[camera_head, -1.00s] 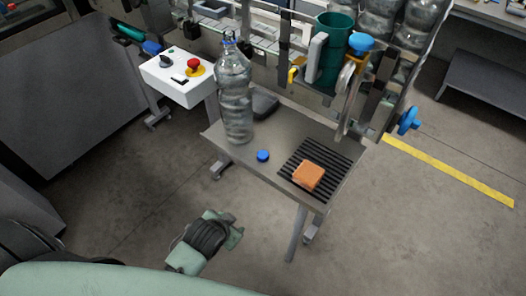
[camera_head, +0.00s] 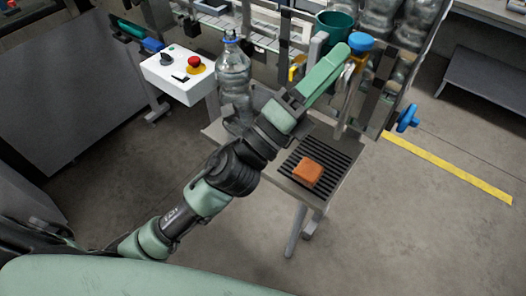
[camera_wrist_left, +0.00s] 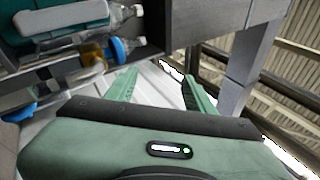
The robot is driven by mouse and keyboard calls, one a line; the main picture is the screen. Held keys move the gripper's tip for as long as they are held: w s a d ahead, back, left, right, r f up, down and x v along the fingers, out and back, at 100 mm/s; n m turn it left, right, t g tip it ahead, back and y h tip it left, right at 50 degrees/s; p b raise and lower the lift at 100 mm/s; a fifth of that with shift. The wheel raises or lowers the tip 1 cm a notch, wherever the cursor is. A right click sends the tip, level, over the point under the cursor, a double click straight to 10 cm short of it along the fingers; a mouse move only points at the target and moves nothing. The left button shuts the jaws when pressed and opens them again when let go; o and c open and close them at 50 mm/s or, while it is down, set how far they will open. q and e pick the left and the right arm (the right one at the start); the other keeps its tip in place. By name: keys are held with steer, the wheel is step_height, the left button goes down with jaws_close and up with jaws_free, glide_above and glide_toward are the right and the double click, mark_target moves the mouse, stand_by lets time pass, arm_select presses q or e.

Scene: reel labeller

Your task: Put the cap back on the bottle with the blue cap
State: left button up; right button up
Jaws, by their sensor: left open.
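The clear bottle (camera_head: 232,75) stands upright on the small grey table (camera_head: 214,130), its lower part hidden by my left arm. There is some blue at its neck, too small to make out. The loose blue cap is hidden now behind my left arm, which crosses over the table. My left gripper (camera_head: 342,63) is to the right of the bottle and higher than the table, near the machine. In the left wrist view its two green fingers (camera_wrist_left: 160,76) are apart with nothing between them. My right gripper is not in view.
An orange block (camera_head: 307,172) lies on the black slatted grille (camera_head: 330,160). A white control box (camera_head: 178,78) with a red button stands left of the bottle. A green cup (camera_head: 334,22), blue knob (camera_head: 360,42) and more bottles (camera_head: 420,20) are at the machine.

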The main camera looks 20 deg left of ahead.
arm_select(q)
steer(key=s+d+m+g+h, duration=0.8)
steer(key=d+m+g, duration=0.3)
steer(key=m+g, duration=0.65)
steer(key=s+d+f+m+g+y, duration=0.1)
steer(key=s+f+m+g+y, duration=0.15)
steer(key=f+m, duration=0.4)
steer(key=s+d+f+m+g+y, duration=0.1)
steer(key=d+f+m+y, duration=0.1)
steer(key=f+m+y, duration=0.4)
steer(key=w+a+f+m+t+y, duration=0.1)
steer(key=w+a+f+m+y, duration=0.4)
steer(key=a+f, duration=0.4)
steer(key=w+a+f+y, duration=0.1)
steer(key=a+y, duration=0.1)
steer(key=a, duration=0.1)
steer(key=w+a+f+m+t+y, duration=0.1)
steer(key=w+a+y, duration=0.1)
steer(key=a, duration=0.1)
steer(key=w+a+f+m+t+y, duration=0.1)
steer(key=a+f+y, duration=0.1)
steer(key=a, duration=0.1)
steer(key=shift+w, duration=0.35)
steer(key=w+a+r+t+y, duration=0.1)
steer(key=w+a+y, duration=0.2)
steer(key=a, duration=0.4)
steer(key=shift+w+a+r+m+y, duration=0.2)
steer(key=shift+a+m+y, duration=0.15)
steer(key=shift+y, duration=0.2)
